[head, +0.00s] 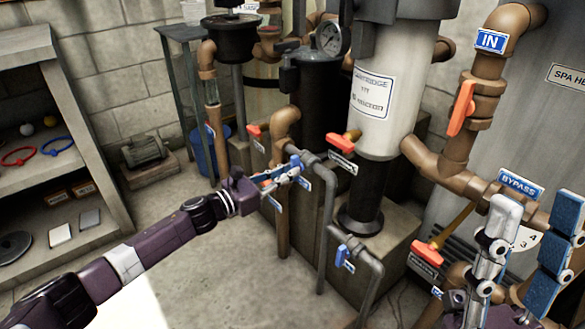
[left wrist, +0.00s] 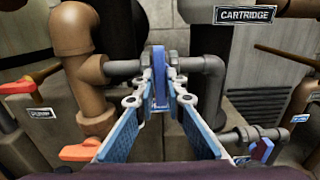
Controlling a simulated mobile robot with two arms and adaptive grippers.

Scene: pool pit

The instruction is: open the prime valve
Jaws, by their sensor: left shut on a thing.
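The valve at my left gripper has a blue lever handle (left wrist: 158,75) on a grey pipe, seen in the left wrist view. I cannot read a label naming it as the prime valve. My left gripper (head: 290,172) reaches in from the left in the head view, at the upper bend of the grey pipe. Its two blue-padded fingers (left wrist: 160,98) are shut on the blue handle, one on each side. The handle stands upright in the wrist view, and its lower part is partly hidden between the fingers. My right gripper (head: 532,218) is at the lower right, its fingers apart and empty.
A second blue valve handle (head: 342,255) sits on the lower grey pipe. Red-orange handles include one on the IN pipe (head: 462,107) and one near the bypass (head: 424,254). The cartridge filter (head: 385,125) stands behind. A shelf (head: 45,150) is at left; the floor between is clear.

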